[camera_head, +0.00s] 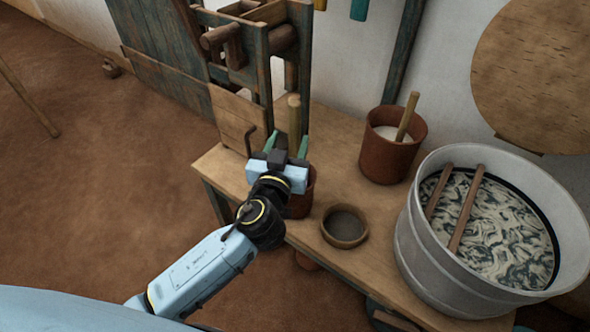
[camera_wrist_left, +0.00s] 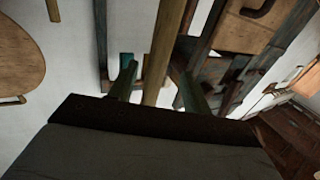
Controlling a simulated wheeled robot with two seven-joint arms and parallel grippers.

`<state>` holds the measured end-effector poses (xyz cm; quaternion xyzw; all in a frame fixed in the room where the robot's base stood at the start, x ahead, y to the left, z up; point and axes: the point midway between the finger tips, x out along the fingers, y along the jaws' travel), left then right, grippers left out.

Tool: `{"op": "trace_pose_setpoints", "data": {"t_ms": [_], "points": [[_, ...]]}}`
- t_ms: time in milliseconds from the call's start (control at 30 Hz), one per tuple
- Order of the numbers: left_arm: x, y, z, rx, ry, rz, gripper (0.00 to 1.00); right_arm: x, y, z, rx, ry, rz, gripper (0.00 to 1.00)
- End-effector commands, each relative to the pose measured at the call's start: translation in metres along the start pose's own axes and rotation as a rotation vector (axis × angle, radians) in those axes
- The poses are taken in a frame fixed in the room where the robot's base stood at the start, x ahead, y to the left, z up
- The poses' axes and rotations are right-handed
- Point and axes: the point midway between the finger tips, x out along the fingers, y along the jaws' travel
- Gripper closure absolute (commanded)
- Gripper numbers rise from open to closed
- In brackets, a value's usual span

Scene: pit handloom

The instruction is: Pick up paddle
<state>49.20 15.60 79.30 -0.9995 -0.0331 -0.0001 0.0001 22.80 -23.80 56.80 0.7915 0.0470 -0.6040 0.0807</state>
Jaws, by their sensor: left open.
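A wooden handle, which looks like the paddle (camera_head: 294,115), stands upright over a brown pot (camera_head: 304,192) on the bench. Its lower end is hidden by my gripper and the pot. My left gripper (camera_head: 287,145) is open at the handle, with green fingers. In the left wrist view the handle (camera_wrist_left: 166,45) runs up between the two fingers of the gripper (camera_wrist_left: 157,75). I cannot tell whether either finger touches it. A second wooden stick (camera_head: 407,116) leans in a brown pot with white contents (camera_head: 386,165). My right gripper is not in view.
A large grey tub (camera_head: 425,255) with marbled liquid and two sticks across it stands on the right of the bench (camera_head: 335,130). A small dark bowl (camera_head: 344,227) sits nearer. The wooden loom frame (camera_head: 262,75) rises close behind my gripper.

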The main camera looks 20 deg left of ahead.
Motion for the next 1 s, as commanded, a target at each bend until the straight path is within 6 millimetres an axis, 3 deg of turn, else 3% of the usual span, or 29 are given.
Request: {"op": "trace_pose_setpoints", "data": {"t_ms": [267, 600, 900, 1000], "points": [[0.019, 0.001, 0.0, 0.001, 0.002, 0.001, 0.51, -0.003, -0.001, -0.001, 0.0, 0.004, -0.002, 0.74], [0.059, 0.004, 0.002, 0.002, 0.001, 0.0, 0.51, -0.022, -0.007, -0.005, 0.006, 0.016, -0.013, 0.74], [0.062, 0.004, 0.003, 0.0, -0.001, 0.0, 0.51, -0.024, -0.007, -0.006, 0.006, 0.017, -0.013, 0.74], [0.062, 0.004, 0.002, 0.0, -0.001, 0.0, 0.64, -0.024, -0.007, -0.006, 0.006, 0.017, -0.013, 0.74]]}}
